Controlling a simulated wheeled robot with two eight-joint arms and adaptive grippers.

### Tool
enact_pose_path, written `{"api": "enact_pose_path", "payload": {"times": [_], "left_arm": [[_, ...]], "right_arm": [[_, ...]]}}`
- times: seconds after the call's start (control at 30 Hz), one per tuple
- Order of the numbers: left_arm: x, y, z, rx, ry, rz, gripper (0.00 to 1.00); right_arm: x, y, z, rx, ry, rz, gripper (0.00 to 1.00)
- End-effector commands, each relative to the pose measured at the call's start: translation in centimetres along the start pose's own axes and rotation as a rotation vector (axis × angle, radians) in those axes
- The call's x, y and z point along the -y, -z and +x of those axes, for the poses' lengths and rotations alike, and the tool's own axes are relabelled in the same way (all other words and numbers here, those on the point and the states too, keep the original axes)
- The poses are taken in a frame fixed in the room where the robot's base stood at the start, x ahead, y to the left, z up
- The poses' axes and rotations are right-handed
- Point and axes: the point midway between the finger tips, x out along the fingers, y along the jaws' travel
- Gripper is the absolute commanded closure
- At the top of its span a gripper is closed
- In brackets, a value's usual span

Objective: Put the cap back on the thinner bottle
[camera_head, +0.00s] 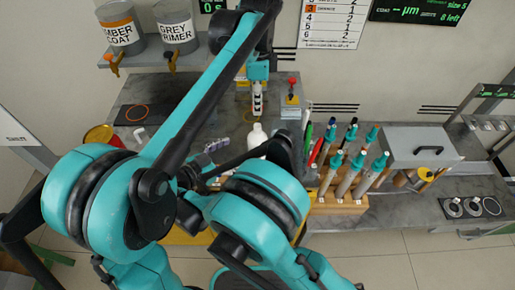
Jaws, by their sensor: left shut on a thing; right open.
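My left gripper (257,111) hangs down over the back bench at the end of the raised arm. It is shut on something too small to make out. A white bottle (257,136) stands just below it, its lower part hidden by my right arm. I cannot tell whether the gripper touches it. A small white piece (140,134) lies on the bench to the left; I cannot tell whether it is a cap or a bottle. My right gripper (193,178) is low, left of the white bottle, open and partly hidden by my arm links.
A wooden rack (340,205) of teal-topped tools stands right of the white bottle. Beyond it is a grey box (420,146) with a handle. Two paint cans (119,28) sit on a shelf at upper left. A yellow-rimmed can (100,136) is at left.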

Motion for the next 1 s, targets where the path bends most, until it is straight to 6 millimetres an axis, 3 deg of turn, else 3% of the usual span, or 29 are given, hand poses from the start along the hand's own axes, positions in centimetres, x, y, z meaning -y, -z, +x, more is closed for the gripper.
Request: {"api": "enact_pose_path", "payload": {"times": [0.3,0.5,0.7,1.0], "left_arm": [[0.0,0.0,0.0,0.0,0.0,-0.001,0.82],[0.0,0.0,0.0,0.0,0.0,-0.001,0.82],[0.0,0.0,0.0,0.0,0.0,-0.001,0.82],[0.0,0.0,0.0,0.0,0.0,-0.001,0.82]], "right_arm": [[-0.1,0.0,6.2,0.0,-0.005,0.001,0.2],[-0.1,0.0,9.0,0.0,-0.003,0.001,0.2],[0.0,0.0,10.2,0.0,-0.001,0.0,0.2],[0.0,0.0,10.2,0.0,0.0,0.0,0.22]]}}
